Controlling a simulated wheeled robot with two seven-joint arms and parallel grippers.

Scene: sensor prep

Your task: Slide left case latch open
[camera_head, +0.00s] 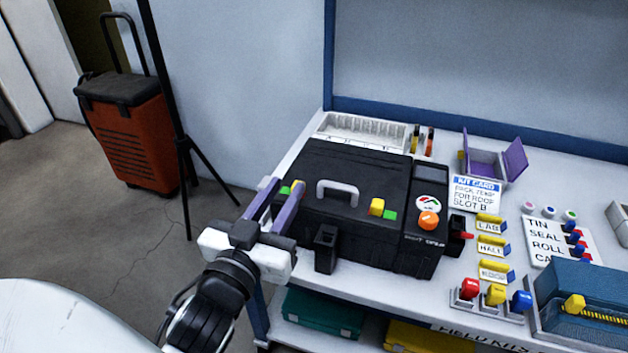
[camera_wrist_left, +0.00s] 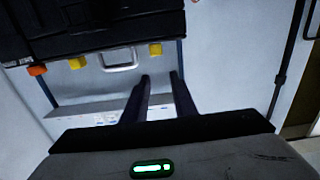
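The black case (camera_head: 340,170) lies closed on the bench, with a grey handle (camera_head: 338,190) on it. Its left latch (camera_head: 298,186) is a small yellow block, partly hidden by a finger, with a green patch at its left. The left latch also shows in the left wrist view (camera_wrist_left: 155,48), just beyond my fingertips. The right latch (camera_head: 376,207) is yellow with a green patch at its right. My left gripper (camera_head: 284,186) is open, its two fingers apart with nothing visible between them, at the case's left front. Contact with the latch cannot be told. My right gripper is not in view.
An orange knob (camera_head: 429,221) sits on the case's right part. A black block (camera_head: 326,247) stands at its front. Label cards, colored switches (camera_head: 495,293) and a blue box (camera_head: 585,290) fill the bench's right. A tripod (camera_head: 183,140) and red trolley case (camera_head: 135,140) stand left.

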